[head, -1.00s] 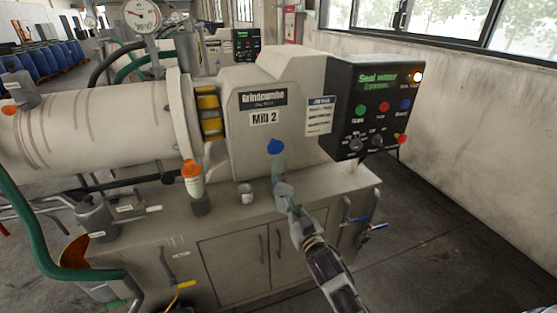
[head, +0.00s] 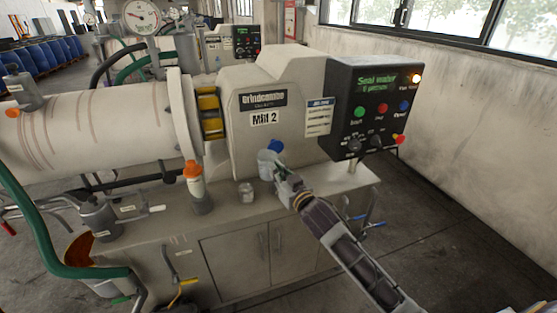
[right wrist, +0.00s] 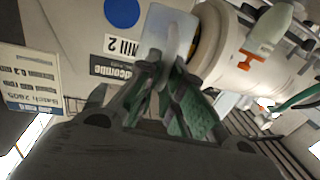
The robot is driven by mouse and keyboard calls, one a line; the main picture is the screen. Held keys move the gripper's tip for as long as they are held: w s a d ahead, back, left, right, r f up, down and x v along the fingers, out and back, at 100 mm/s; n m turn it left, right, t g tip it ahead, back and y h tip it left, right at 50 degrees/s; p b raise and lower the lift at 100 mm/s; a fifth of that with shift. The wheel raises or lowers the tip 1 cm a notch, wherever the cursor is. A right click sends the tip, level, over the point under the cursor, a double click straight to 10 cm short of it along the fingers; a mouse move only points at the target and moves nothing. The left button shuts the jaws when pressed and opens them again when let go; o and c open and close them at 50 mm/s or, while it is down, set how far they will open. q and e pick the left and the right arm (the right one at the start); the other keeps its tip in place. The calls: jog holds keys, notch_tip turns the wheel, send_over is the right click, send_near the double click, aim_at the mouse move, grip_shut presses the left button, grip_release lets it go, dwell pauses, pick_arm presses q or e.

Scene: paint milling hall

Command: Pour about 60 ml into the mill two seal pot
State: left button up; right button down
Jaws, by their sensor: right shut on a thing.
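Mill 2 (head: 262,125) stands on a bench, with its name plate facing me. My right gripper (head: 288,182) is shut on a pale, translucent cup (head: 268,162), held above the bench close to the mill's front, just below a round blue part (head: 277,146). In the right wrist view the cup (right wrist: 168,28) shows between the fingers (right wrist: 165,85). I cannot see its contents. I cannot tell which is the seal pot. My left gripper is not in view.
The seal water panel (head: 374,108) juts out at the right, with an amber lamp lit. A green hose (head: 75,270) and a grey lidded vessel (head: 99,217) are at the left. The bench top around the small pot is clear. Floor is open at right.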

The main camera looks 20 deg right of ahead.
aim_at(266, 179)
jog(key=r, duration=0.1)
jog(key=w, duration=0.1)
jog(key=r+y, duration=0.1)
jog(key=shift+w+a+r+n+p, duration=0.25)
jog(key=shift+a+r+n+p, duration=0.05)
jog(key=shift+a+r+p, duration=0.1)
jog(key=shift+w+a+r+n+y+p, duration=0.25)
jog(key=shift+w+r+y+p, duration=0.1)
jog(key=shift+w, duration=0.25)
jog(key=shift+w+a+r+n+y+p, duration=0.2)
jog(key=shift+w+a+r+y, duration=0.1)
jog(key=shift+w, duration=0.25)
jog(key=shift+g+y, duration=0.35)
jog(key=shift+g, duration=0.05)
jog(key=f, duration=0.3)
jog(key=w+f, duration=0.1)
jog(key=f, duration=0.3)
jog(key=w+f, duration=0.1)
jog(key=f, duration=0.3)
jog(key=shift+a, duration=0.15)
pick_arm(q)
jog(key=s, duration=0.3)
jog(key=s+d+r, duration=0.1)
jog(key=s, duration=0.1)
pick_arm(e)
jog(key=shift+f, duration=0.5)
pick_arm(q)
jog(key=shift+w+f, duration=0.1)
